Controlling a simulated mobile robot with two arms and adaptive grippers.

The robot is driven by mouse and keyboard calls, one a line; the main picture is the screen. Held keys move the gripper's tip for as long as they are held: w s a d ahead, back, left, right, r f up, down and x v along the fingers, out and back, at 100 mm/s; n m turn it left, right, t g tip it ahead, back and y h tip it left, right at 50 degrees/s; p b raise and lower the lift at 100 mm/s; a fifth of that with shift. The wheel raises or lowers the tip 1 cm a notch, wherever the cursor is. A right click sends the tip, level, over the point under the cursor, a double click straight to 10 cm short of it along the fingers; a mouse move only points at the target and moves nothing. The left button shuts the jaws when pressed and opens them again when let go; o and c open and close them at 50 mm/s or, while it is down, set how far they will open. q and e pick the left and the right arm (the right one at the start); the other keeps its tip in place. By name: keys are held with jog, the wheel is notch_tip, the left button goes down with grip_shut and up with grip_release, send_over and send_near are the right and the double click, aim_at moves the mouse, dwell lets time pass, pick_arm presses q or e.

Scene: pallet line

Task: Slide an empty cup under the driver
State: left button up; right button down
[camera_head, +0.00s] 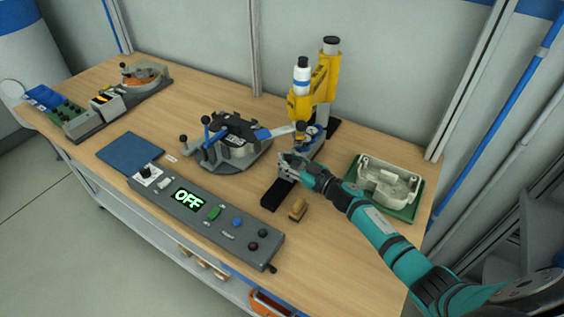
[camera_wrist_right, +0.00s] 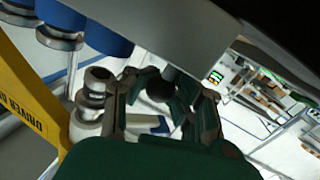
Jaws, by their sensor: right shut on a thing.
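The driver (camera_head: 303,105) is a yellow upright press with a white and black cylinder, standing at the back of the bench. Its yellow side with the word DRIVER shows at the left of the right wrist view (camera_wrist_right: 22,115). My right gripper (camera_head: 287,166) is just in front of the driver's base. In the wrist view its fingers (camera_wrist_right: 162,95) are closed around a dark round knob (camera_wrist_right: 160,89). What the knob is attached to is mostly hidden. I cannot make out a cup for certain. My left gripper is not in view.
A black block (camera_head: 277,195) and a small wooden-brown piece (camera_head: 297,209) lie in front of the gripper. A green tray (camera_head: 408,212) with a pale housing (camera_head: 388,182) is at right. A clamp fixture (camera_head: 236,143) stands left; a control box (camera_head: 225,222) reads OFF.

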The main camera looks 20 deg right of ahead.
jog(key=c, duration=1.8)
grip_release()
jog(key=shift+d+f, duration=0.2)
jog(key=shift+d, duration=0.15)
jog(key=o, duration=0.7)
jog(key=shift+s+d+r, duration=0.15)
jog(key=shift+s+d, duration=0.15)
jog(key=shift+s, duration=0.1)
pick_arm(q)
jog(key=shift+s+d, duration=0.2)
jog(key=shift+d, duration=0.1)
pick_arm(e)
jog(key=shift+o, duration=0.2)
jog(key=shift+w, duration=0.1)
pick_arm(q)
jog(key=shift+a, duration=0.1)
pick_arm(e)
jog(key=shift+a, duration=0.15)
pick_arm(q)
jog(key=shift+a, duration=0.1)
pick_arm(e)
jog(key=v, duration=1.2)
